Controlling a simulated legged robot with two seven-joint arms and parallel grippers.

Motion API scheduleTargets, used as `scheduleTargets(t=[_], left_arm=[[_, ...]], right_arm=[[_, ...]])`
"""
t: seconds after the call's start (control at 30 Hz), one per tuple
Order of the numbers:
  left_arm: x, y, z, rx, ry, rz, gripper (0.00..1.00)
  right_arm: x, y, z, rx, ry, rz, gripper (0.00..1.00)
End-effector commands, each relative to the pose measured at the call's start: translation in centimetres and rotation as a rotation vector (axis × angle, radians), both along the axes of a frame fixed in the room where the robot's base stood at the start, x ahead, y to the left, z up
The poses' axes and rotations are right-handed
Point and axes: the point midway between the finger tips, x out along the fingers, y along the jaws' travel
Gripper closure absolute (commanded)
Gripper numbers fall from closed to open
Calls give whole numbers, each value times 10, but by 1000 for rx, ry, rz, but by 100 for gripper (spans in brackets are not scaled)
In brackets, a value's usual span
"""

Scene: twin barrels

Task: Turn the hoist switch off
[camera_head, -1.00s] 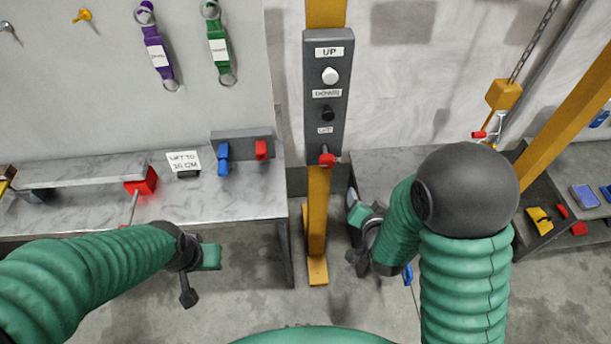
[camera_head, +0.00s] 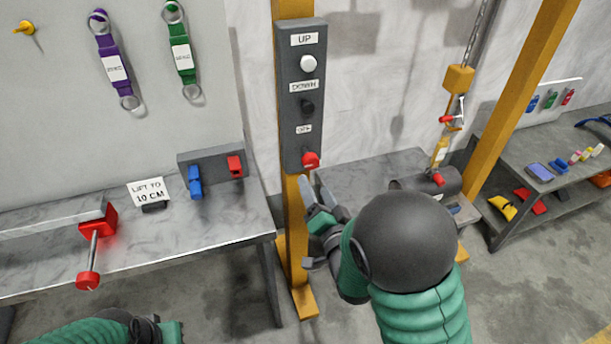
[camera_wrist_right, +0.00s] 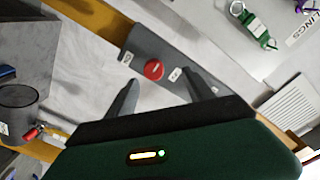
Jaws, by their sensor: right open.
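The hoist control box (camera_head: 290,120) is grey and hangs on a yellow post. It carries a white UP button (camera_head: 308,63), a black DOWN button (camera_head: 307,107) and, lowest, a red switch (camera_head: 311,159) by a label that seems to read OFF. My right gripper (camera_head: 309,225) is open and empty, just below the red switch and apart from it. In the right wrist view the red switch (camera_wrist_right: 153,70) shows between and beyond the two open fingers (camera_wrist_right: 162,78). My left gripper (camera_head: 155,331) is cut off by the bottom edge, so its jaws are unclear.
The yellow post (camera_head: 292,235) stands between the left bench (camera_head: 225,215) and a lower table (camera_head: 365,165). A red-knobbed lever (camera_head: 88,280) juts from the left bench. A chain with a yellow hook block (camera_head: 458,78) hangs at right above a dark cylinder (camera_head: 440,182).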

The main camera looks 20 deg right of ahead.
Motion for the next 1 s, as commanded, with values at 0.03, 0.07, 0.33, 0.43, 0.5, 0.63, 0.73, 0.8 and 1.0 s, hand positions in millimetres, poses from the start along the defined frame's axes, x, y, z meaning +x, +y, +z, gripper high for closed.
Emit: scheduleTargets(t=[0.03, 0.07, 0.33, 0.43, 0.5, 0.63, 0.73, 0.8, 1.0], left_arm=[[0, 0, -9, 0, 2, 0, 100], [-1, 0, -2, 0, 2, 0, 100], [0, 0, 6, 0, -1, -2, 100], [0, -1, 6, -1, 0, -2, 100], [0, -1, 7, 0, 0, -2, 100], [0, 0, 6, 0, 0, -1, 100], [0, 0, 6, 0, 0, -1, 100], [0, 0, 6, 0, 0, -1, 100], [0, 0, 6, 0, 0, -1, 100]], right_arm=[[8, -4, -2, 2, -4, -2, 39], [17, -6, 1, 0, -1, -3, 39], [85, -13, -1, 5, 1, -4, 39], [101, -9, 0, 2, 1, -5, 39], [108, -8, 0, 1, 1, -5, 39], [114, -5, 0, -2, 2, -5, 39], [114, -6, -1, 0, 2, -5, 39], [114, -8, -1, 3, 2, -5, 39], [113, -11, -1, 6, 1, -5, 64]])
